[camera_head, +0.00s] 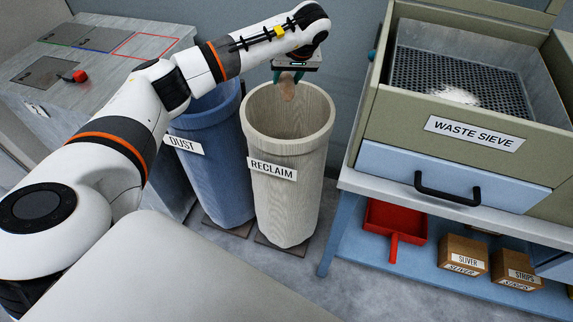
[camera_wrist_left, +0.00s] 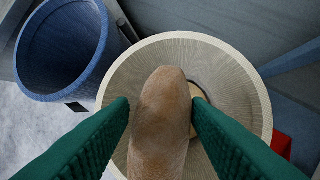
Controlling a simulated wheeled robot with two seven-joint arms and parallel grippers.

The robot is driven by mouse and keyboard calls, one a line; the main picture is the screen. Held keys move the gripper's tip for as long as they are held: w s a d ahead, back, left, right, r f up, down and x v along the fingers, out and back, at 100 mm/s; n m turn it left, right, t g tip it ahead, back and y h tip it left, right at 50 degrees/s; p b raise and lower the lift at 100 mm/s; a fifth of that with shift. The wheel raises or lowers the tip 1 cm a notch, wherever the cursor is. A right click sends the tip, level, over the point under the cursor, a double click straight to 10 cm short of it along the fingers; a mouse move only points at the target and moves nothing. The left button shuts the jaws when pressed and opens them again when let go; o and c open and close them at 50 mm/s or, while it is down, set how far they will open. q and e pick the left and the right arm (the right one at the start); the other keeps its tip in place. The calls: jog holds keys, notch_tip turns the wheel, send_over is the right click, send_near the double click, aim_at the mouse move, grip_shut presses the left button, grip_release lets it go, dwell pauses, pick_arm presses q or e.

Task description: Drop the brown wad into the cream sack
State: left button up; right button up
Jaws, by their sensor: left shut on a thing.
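The cream sack (camera_head: 285,205), labelled RECLAIM, stands open on the floor in the middle of the head view. My left gripper (camera_head: 288,79) is over its mouth, shut on the brown wad (camera_head: 288,91). In the left wrist view the wad (camera_wrist_left: 160,125) sits between the green fingers, above the open mouth of the sack (camera_wrist_left: 112,78). A small pale round thing shows partly behind the wad inside the sack; I cannot tell what it is. My right gripper is not in view.
A blue DUST sack (camera_head: 215,165) stands left of the cream sack, partly behind my left arm. The waste sieve cabinet (camera_head: 450,155) is at the right, with a red dustpan (camera_head: 395,222) and SLIVER and STRIPS boxes (camera_head: 463,253) on its lower shelf. A grey worktop (camera_head: 100,60) is at the left.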

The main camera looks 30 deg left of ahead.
pick_arm(q)
jog(key=shift+a+f+n, duration=0.3)
jog(key=shift+a+f, duration=0.35)
jog(key=shift+f, duration=0.15)
jog(key=shift+a+f+b, duration=0.2)
jog(key=shift+f+b, duration=0.2)
jog(key=shift+f, duration=0.05)
jog(key=shift+f+b, duration=0.6)
jog(key=shift+f, duration=0.05)
notch_tip(320, 180, down, 4)
jog(key=b, duration=0.3)
jog(key=shift+b, duration=0.35)
jog(key=o, duration=1)
jog(key=shift+o, duration=0.3)
